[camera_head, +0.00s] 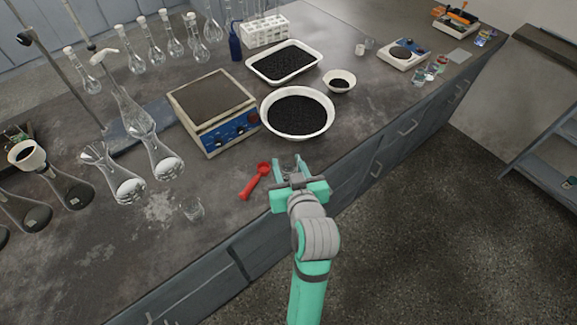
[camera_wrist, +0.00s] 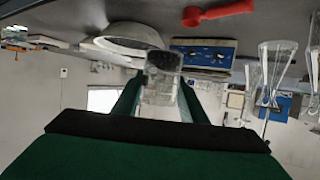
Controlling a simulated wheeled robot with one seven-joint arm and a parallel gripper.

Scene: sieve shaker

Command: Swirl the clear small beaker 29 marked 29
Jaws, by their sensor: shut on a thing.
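My gripper (camera_head: 289,165) is over the front edge of the bench, beside the red scoop. It is shut on a small clear beaker (camera_wrist: 162,82), which sits between the two green fingers in the wrist view. In the head view the glass between the fingers is small and hard to make out. I cannot read a number on it. Another small clear glass (camera_head: 192,208) stands on the bench to the left.
The red scoop (camera_head: 256,181) lies left of my gripper. A white bowl of black grains (camera_head: 298,134) and a blue-and-white hotplate (camera_head: 213,111) stand behind. Glass flasks (camera_head: 165,164) stand to the left. The front left bench top is mostly clear.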

